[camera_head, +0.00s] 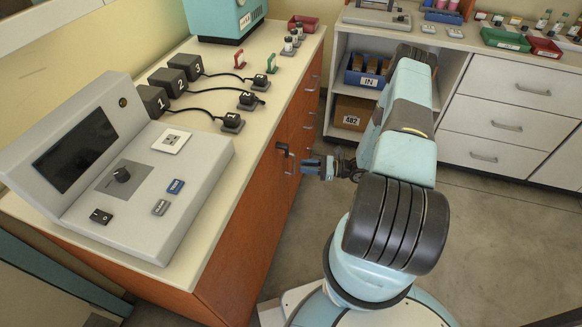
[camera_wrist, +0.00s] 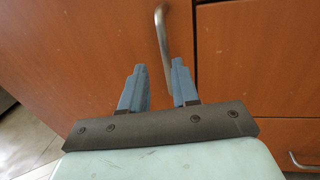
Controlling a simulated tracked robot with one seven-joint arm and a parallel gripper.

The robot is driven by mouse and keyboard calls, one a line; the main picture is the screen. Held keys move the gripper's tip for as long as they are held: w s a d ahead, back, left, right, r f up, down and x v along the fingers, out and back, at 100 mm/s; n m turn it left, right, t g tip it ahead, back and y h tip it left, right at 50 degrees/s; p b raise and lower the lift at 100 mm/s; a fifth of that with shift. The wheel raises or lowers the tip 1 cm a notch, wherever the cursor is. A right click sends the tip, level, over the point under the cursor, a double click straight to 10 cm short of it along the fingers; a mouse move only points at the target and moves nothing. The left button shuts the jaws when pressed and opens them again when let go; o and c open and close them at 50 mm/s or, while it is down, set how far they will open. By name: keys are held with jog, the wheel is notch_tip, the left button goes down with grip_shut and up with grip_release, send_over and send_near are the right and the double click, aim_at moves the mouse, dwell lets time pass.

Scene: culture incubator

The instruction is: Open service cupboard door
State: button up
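The cupboard door (camera_head: 258,205) is an orange-brown wood panel under the counter, and it looks closed. In the wrist view the door (camera_wrist: 85,50) fills the left and middle. Its upright metal bar handle (camera_wrist: 162,35) is near the door's right edge; it also shows in the head view (camera_head: 290,164). My gripper (camera_head: 308,166) is level with the handle, just in front of the cupboard. In the wrist view its two blue fingers (camera_wrist: 158,70) are apart, with the handle's lower part showing between them. I cannot tell whether they touch it.
Drawers (camera_wrist: 260,50) of the same wood adjoin the door on the right. A grey control console (camera_head: 150,185) and numbered black boxes stand on the counter (camera_head: 215,190) above. White drawers (camera_head: 500,110) and an open shelf stand at the back. The floor (camera_head: 490,240) at right is clear.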

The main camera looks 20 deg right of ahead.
aim_at(283, 165)
jog(key=shift+x, duration=2.45)
grip_shut()
